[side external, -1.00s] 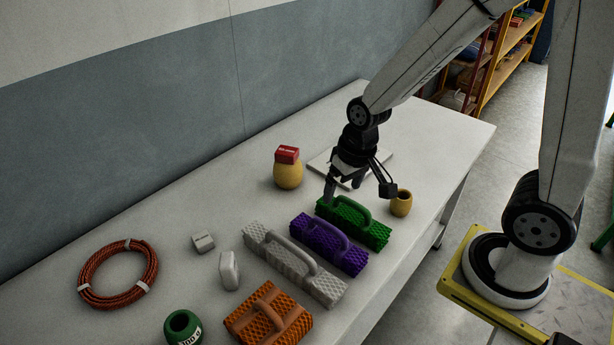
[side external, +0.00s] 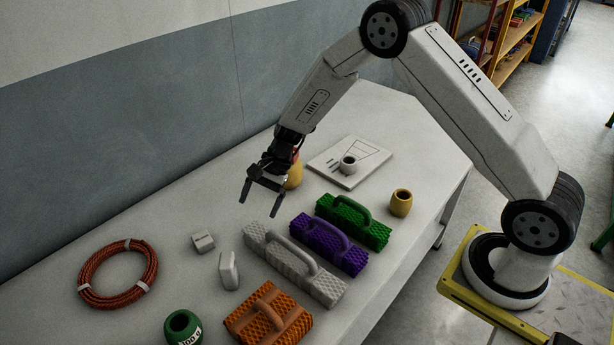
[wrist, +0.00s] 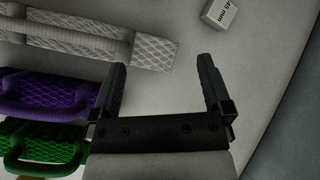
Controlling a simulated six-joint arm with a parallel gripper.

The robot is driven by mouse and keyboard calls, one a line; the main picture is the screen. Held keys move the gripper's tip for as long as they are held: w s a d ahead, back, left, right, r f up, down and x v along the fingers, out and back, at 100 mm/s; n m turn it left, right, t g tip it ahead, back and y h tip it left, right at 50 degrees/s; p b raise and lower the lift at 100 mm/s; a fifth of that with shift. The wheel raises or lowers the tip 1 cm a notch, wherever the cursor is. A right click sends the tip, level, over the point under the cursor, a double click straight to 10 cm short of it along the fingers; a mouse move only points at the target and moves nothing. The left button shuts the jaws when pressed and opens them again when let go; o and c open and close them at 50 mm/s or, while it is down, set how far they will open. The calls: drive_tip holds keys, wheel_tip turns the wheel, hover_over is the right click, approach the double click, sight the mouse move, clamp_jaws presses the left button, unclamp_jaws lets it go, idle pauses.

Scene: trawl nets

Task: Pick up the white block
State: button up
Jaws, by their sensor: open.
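A small white block (side external: 203,242) with dark lettering lies on the table, left of the row of handled blocks. In the wrist view the white block (wrist: 219,14) is cut by the top edge, up and right of the fingers, and its print looks like "45 mm". My gripper (side external: 260,206) is open and empty above the table, to the right of the block and apart from it. In the wrist view the two fingers of my gripper (wrist: 163,68) are spread with bare table between them.
A white upright rounded piece (side external: 229,271) stands near the block. Textured handled blocks in white (side external: 322,286), purple (side external: 344,254), green (side external: 370,234) and orange (side external: 248,325) lie to the right. A rope coil (side external: 86,269) and green ring (side external: 183,327) lie nearer left.

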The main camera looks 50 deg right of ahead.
sight(202, 238)
drive_tip(key=w+a+f+m+y, duration=0.1)
drive_tip(key=w+f+m+y, duration=0.1)
drive_tip(key=w+a+f+m+t+y, duration=0.1)
drive_tip(key=w+f+m, duration=0.1)
drive_tip(key=w+f, duration=0.1)
drive_tip(key=w+a+f+m+t+y, duration=0.1)
drive_tip(key=w+f+m+y, duration=0.1)
drive_tip(key=w+f, duration=0.1)
drive_tip(key=shift+w+a+f+m+y, duration=0.25)
drive_tip(key=shift+a+m+y, duration=0.05)
drive_tip(key=shift+a+m, duration=0.1)
drive_tip(key=shift+w+a+f+m+t+y, duration=0.15)
drive_tip(key=shift+w+f+m+t+y, duration=0.15)
drive_tip(key=shift+w+f+m+t, duration=0.1)
drive_tip(key=shift+x, duration=3.9)
drive_tip(key=shift+r, duration=0.1)
drive_tip(key=c, duration=1.2)
drive_tip(key=shift+r, duration=0.2)
